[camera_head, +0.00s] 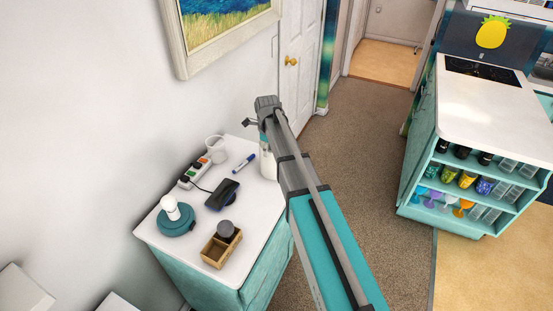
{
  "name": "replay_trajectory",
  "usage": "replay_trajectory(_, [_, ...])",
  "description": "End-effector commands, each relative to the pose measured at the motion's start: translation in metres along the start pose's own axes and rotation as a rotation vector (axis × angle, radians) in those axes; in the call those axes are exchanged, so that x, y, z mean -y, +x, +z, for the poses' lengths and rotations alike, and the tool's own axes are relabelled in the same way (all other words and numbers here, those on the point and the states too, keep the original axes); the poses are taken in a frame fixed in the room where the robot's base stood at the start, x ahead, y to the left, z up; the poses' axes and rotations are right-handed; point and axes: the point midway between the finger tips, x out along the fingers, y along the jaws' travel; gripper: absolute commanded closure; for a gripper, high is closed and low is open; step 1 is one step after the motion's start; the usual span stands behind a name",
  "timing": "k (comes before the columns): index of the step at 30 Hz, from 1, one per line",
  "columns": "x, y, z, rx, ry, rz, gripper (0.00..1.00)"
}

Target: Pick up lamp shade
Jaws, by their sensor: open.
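I cannot make out a lamp shade for certain. A teal lamp base (176,223) with a bare white bulb (170,207) stands on the left side of the white-topped teal cabinet (160,236). A plain white upright object (266,163) stands at the cabinet's right edge, partly hidden by my arm; I cannot tell whether it is the shade. My gripper (250,122) is at the far end of my arm, above the cabinet's back right. It is small in view, open, and apart from the lamp base. Nothing shows between its fingers.
On the cabinet are a white mug (216,147), a power strip (195,172), a blue marker (244,163), a black phone on a stand (222,193) and a wooden box (221,246) with a grey round item. A kitchen island (490,120) is right; carpet (372,170) between is clear.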

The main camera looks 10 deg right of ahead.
Motion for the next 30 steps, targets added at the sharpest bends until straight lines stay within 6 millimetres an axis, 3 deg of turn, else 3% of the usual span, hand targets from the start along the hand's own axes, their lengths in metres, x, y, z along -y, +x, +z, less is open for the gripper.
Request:
replay_trajectory(13, [0.0, 0.005, 0.001, 0.0, 0.0, 0.0, 0.56])
replay_trajectory(30, [0.001, 0.045, 0.004, 0.0, -0.001, 0.0, 0.56])
